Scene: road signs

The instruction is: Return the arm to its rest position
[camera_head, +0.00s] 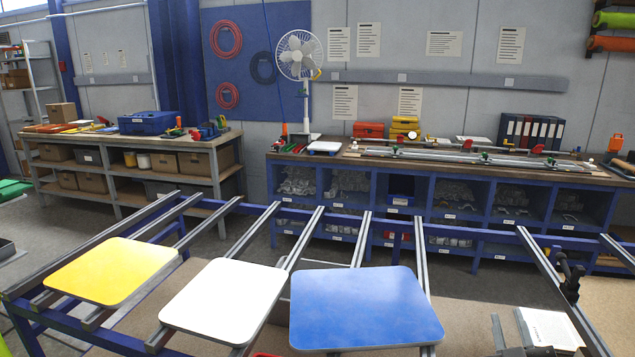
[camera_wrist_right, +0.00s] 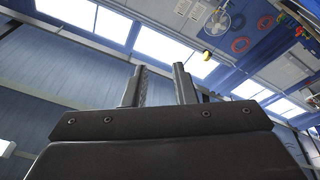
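That wrist camera looks up at the wall and the bright roof windows. My left gripper is not in the head view. A yellow plate (camera_head: 112,271), a white plate (camera_head: 225,300) and a blue plate (camera_head: 365,308) lie in a row on the rails of a blue frame, left of my right gripper.
A black clamp-like part (camera_head: 570,278) sits on a rail near my right gripper. A white panel (camera_head: 550,329) lies beside it. Behind the frame stand a blue workbench (camera_head: 375,210) and, at left, a shelved bench (camera_head: 205,190). Floor shows between them.

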